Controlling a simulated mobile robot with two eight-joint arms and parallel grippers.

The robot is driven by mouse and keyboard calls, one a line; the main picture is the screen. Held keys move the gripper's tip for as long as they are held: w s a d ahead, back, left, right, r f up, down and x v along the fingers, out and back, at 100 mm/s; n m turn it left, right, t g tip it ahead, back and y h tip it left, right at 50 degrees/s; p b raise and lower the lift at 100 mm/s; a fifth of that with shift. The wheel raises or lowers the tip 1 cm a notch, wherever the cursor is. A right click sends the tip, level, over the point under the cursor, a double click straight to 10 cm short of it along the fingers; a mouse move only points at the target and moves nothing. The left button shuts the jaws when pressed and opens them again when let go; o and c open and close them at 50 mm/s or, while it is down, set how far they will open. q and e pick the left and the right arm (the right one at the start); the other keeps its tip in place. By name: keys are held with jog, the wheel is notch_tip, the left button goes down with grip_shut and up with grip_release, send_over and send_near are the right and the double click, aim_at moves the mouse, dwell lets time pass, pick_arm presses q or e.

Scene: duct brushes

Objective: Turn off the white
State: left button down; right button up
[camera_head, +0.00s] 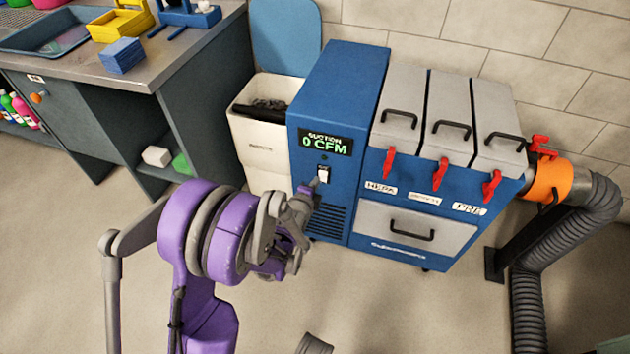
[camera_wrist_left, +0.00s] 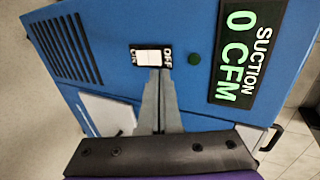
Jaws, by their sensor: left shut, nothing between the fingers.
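The white rocker switch (camera_head: 323,174) sits on the front of the blue suction machine (camera_head: 340,90), below a display (camera_head: 325,143) that reads "SUCTION 0 CFM". In the left wrist view the white switch (camera_wrist_left: 149,57) has a black plate marked "OFF" and "ON" at its two ends. My left gripper (camera_head: 314,182) is shut and empty, with its tips at the switch. In the wrist view its fingertips (camera_wrist_left: 158,72) overlap the switch's edge; whether they touch it I cannot tell.
A white bin (camera_head: 262,140) with a blue lid stands left of the machine. A grey-topped workbench (camera_head: 130,75) is at the left. An orange collar (camera_head: 551,180) and grey hose (camera_head: 560,240) are at the right.

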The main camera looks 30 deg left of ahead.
pick_arm(q)
jog(key=s+d+r+p, duration=0.1)
jog(key=s+r, duration=0.4)
jog(key=s, duration=0.1)
jog(key=shift+s+d+r+p, duration=0.15)
jog(key=shift+d+r+p, duration=0.15)
jog(key=shift+p, duration=0.1)
pick_arm(e)
jog(key=r, duration=0.2)
jog(key=shift+w+r, duration=0.2)
jog(key=shift+r, duration=0.2)
pick_arm(q)
jog(key=s+d+r+n+g+h, duration=0.2)
jog(key=s+d+n+g, duration=0.2)
jog(key=s+d+n, duration=0.55)
jog(key=s+d+r+n+g+h, duration=0.1)
jog(key=s+d+n+g, duration=0.4)
jog(key=s, duration=0.9)
notch_tip(320, 180, up, 21)
jog(key=w+a+t+p, duration=0.1)
jog(key=w+a+p, duration=0.1)
jog(key=p, duration=1.6)
jog(key=shift+w+a+n+t, duration=0.25)
jog(key=shift+n+t, duration=0.15)
jog(key=shift+n, duration=0.05)
pick_arm(e)
notch_tip(320, 180, up, 20)
jog(key=w+t, duration=0.1)
jog(key=shift+w+r, duration=0.25)
jog(key=shift+w, duration=0.15)
